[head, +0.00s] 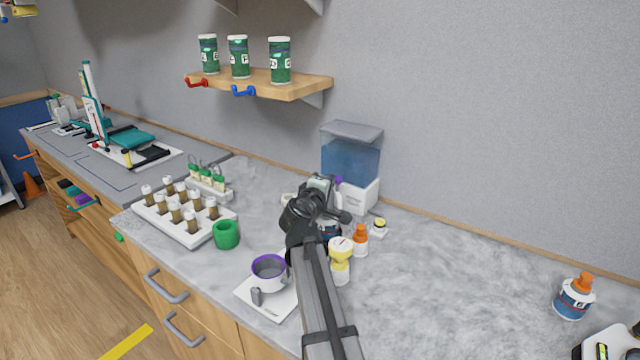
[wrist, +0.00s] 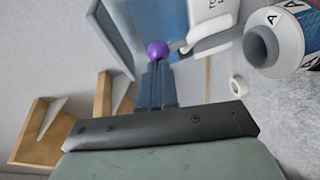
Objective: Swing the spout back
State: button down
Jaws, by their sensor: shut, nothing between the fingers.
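The dispenser (head: 352,150) is a blue-filled clear tank on a white base, standing against the wall behind my gripper in the head view. Its purple knob (wrist: 158,50) shows in the wrist view right at my fingertips. A pale spout-like arm (wrist: 206,46) reaches right of the knob, beside the white base (wrist: 207,15). My gripper (wrist: 157,68) is shut and empty, its dark fingers pointing at the knob. I cannot tell whether they touch it. In the head view my gripper (head: 322,184) hides most of the spout area.
A white scale (head: 252,297) bears a purple-rimmed cup (head: 268,270). A yellow-capped bottle (head: 340,262) and an orange-capped bottle (head: 361,240) stand close to my arm. A vial rack (head: 165,232) and green cup (head: 226,234) are left.

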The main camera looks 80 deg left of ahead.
jog(key=w+a+n+g, duration=0.1)
jog(key=w, duration=0.7)
jog(key=shift+w+y, duration=0.3)
jog(key=shift+w, duration=0.2)
dwell(0.5)
jog(key=d+r, duration=0.2)
jog(key=d, duration=1.1)
jog(key=shift+s, duration=0.25)
jog(key=shift+r, duration=0.1)
